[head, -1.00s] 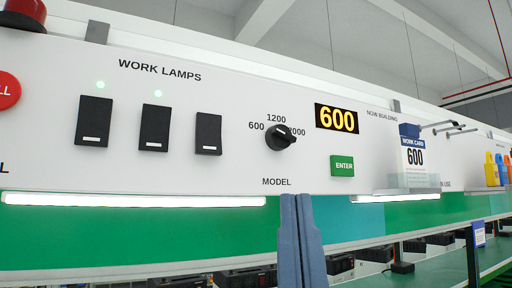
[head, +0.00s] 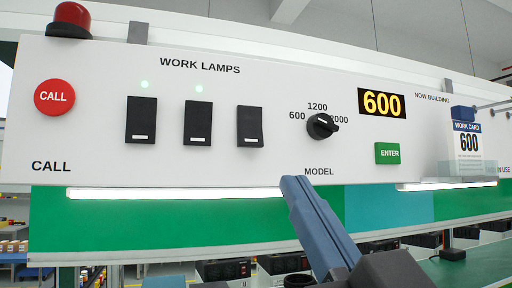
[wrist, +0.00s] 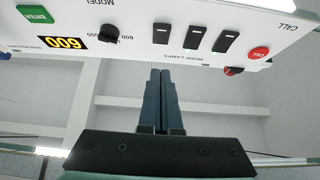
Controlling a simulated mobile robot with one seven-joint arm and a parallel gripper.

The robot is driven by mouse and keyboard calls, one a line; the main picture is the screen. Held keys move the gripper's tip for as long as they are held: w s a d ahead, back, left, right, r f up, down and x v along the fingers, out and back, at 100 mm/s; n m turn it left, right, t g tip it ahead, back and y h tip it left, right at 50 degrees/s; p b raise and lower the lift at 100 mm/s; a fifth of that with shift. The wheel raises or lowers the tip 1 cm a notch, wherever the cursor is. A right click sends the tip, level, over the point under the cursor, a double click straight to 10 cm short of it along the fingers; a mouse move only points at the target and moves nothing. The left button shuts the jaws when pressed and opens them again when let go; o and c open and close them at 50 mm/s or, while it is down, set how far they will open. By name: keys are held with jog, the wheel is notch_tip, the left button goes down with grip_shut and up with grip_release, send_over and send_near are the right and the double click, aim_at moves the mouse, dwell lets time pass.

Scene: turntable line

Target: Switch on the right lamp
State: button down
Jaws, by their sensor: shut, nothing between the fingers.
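The white panel has three black rocker switches under the label WORK LAMPS. The right lamp switch (head: 250,126) has no lit dot above it. The middle switch (head: 197,123) and left switch (head: 141,120) each have a green dot glowing above. In the wrist view, which is upside down, the right lamp switch (wrist: 162,33) is the leftmost of the three. My gripper (head: 293,181) is shut and empty, below and right of the right switch in the head view. In the wrist view its fingertips (wrist: 160,72) lie apart from the switches in the picture.
Right of the switches are the black MODEL knob (head: 321,126), the green ENTER button (head: 387,153) and the yellow 600 display (head: 382,104). The red CALL button (head: 54,97) is at the left. A work card (head: 466,143) stands in a clear holder at the right.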

aim_at(252, 141)
jog(key=p+x, duration=0.2)
jog(key=x, duration=0.2)
jog(key=f+p+x, duration=0.1)
jog(key=p+x, duration=0.2)
jog(key=x, duration=0.1)
jog(key=w+p+x, duration=0.1)
jog(key=p+x, duration=0.1)
jog(key=x, duration=0.2)
jog(key=shift+w+a+f, duration=0.2)
jog(key=shift+w+a+f+p, duration=0.2)
jog(key=shift+w+p, duration=0.1)
jog(key=shift+w, duration=0.2)
jog(key=shift+f, duration=0.1)
jog(key=shift+w+f+b, duration=0.2)
jog(key=shift+w+b, duration=0.05)
jog(key=shift+b, duration=0.45)
jog(key=shift+w+a+r, duration=0.1)
jog(key=shift+w+r, duration=0.05)
